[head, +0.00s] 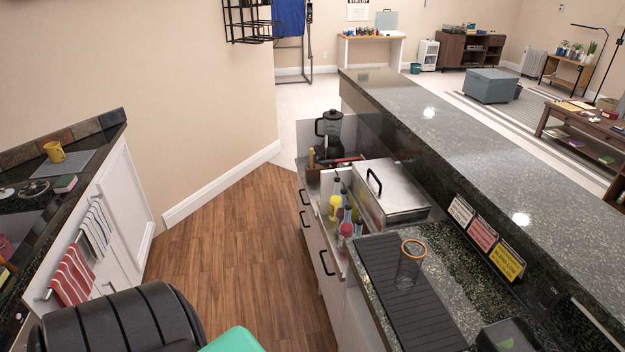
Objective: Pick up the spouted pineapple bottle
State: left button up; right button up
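Several spouted bottles stand close together in a narrow rail or open drawer along the front of the bar counter, in the middle of the head view. One is a yellow bottle (335,208), whose colour fits pineapple, but its label is too small to read. A bottle with a pink or red body (345,232) stands nearer to me. The bottles partly cover each other. Neither of my grippers shows in the head view.
A steel lidded bin (391,190) stands right of the bottles, with a blender (330,128) behind. A glass (410,264) stands on a black bar mat (403,300). The raised counter (470,160) bounds the right. The wooden floor (235,240) is clear between the counters.

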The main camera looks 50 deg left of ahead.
aim_at(335, 198)
jog(key=u, duration=1.35)
